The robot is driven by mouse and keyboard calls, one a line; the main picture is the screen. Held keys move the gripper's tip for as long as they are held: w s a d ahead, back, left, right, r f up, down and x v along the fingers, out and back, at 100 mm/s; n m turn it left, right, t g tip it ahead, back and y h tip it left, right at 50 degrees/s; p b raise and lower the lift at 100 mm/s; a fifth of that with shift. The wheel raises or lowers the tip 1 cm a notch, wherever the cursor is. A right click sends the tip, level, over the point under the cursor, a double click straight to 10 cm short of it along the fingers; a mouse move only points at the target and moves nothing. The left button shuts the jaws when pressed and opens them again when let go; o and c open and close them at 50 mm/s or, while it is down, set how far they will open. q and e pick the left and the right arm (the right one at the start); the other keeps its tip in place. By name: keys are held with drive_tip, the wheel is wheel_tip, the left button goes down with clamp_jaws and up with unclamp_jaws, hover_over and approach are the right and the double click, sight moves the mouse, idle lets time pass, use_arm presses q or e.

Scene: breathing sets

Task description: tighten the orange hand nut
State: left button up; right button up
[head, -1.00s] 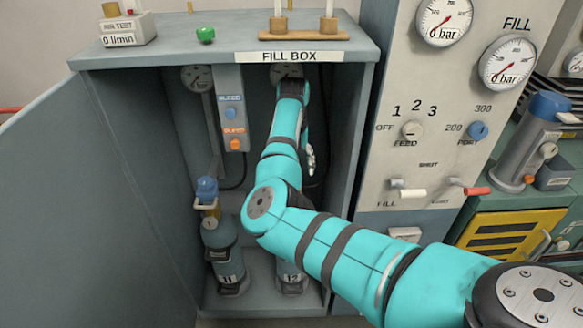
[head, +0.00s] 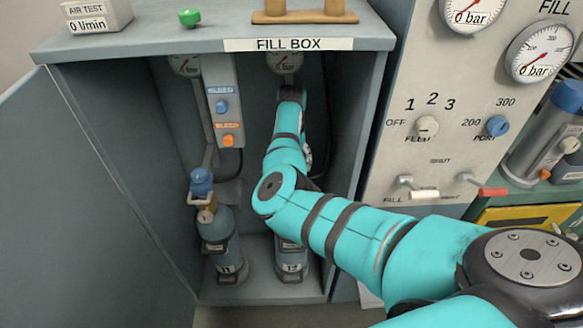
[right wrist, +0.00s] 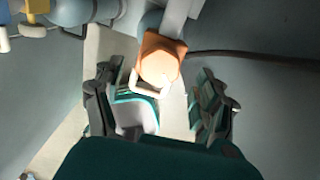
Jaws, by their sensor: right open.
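The orange hand nut (right wrist: 160,58) shows in the right wrist view at the upper middle, under a grey-blue fitting. My right gripper (right wrist: 155,98) is open, with one finger to the left and one to the right below the nut. The nut lies ahead of the gap between them, and nothing is clamped. In the head view my right arm reaches into the fill box (head: 288,45) and hides the nut and most of the gripper. Cylinder 12 (head: 290,262) stands below the arm, its upper part hidden. My left gripper is not in view.
Cylinder 11 (head: 222,245) with a blue knob (head: 201,180) stands to the left. Bleed knobs, one blue (head: 222,106) and one orange (head: 229,140), sit on the panel above. A dark hose (right wrist: 250,60) runs right from the nut. The box's side wall (head: 368,130) is close right.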

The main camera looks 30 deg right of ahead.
drive_tip(key=shift+f, duration=1.4)
drive_tip(key=shift+c, duration=0.2)
drive_tip(key=shift+r, duration=0.1)
drive_tip(key=c, duration=1.1)
